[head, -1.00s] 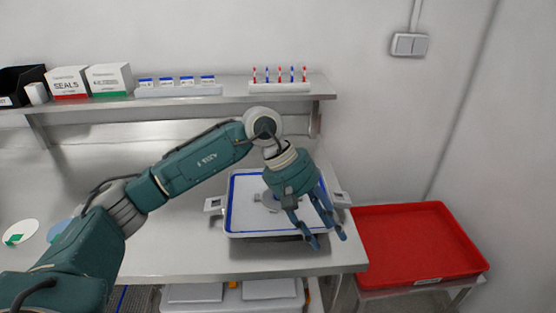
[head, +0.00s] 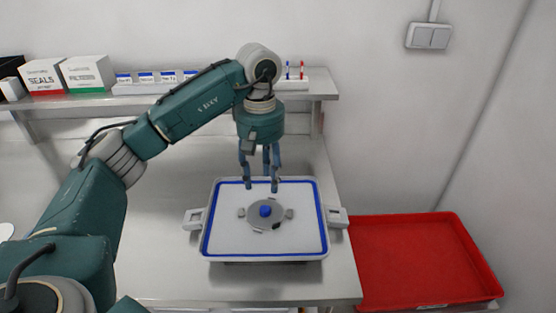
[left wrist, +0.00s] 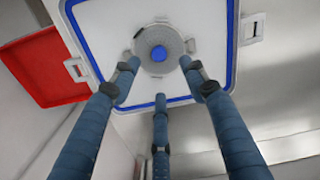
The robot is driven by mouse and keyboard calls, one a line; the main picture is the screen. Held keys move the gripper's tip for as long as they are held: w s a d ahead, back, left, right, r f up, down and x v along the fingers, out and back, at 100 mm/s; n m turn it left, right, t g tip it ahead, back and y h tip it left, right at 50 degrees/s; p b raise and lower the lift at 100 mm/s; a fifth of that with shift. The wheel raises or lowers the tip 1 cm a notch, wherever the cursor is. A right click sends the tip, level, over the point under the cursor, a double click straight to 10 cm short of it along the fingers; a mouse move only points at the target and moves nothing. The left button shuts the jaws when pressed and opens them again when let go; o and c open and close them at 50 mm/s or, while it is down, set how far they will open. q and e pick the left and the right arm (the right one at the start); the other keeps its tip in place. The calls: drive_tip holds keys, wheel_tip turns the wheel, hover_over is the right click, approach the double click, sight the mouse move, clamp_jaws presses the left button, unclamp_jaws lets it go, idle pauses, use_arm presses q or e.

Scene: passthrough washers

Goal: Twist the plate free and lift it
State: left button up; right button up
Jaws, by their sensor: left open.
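A round grey plate (head: 267,215) with a blue knob (head: 265,211) at its centre and small lugs at its edge lies in the middle of a white rectangular panel (head: 225,235) with a blue border. My left gripper (head: 260,187) points down with its fingers apart, just above and behind the plate in the head view. In the left wrist view the open fingers (left wrist: 159,65) spread around the lower part of the plate (left wrist: 143,48), and nothing is between them. Whether a fingertip touches the plate cannot be told. My right gripper is not in view.
The panel has a handle on each side (head: 194,219) and rests on the metal bench (head: 165,250). A red tray (head: 415,260) stands lower at the right.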

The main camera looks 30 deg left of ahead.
sight(265, 207)
use_arm(q)
drive_tip(key=shift+f+p, duration=0.4)
drive_tip(key=shift+f, duration=0.5)
wheel_tip(265, 207, down, 3)
drive_tip(key=shift+s+p, duration=0.1)
drive_tip(key=shift+p, duration=0.35)
drive_tip(key=f+p, duration=0.1)
drive_tip(key=f, duration=0.4)
drive_tip(key=shift+w+f, duration=0.1)
drive_tip(key=shift+w, duration=0.1)
drive_tip(key=shift+f, duration=0.15)
drive_tip(key=shift+c, duration=0.5)
clamp_jaws()
drive_tip(key=n, duration=0.7)
drive_tip(key=shift+n, duration=0.4)
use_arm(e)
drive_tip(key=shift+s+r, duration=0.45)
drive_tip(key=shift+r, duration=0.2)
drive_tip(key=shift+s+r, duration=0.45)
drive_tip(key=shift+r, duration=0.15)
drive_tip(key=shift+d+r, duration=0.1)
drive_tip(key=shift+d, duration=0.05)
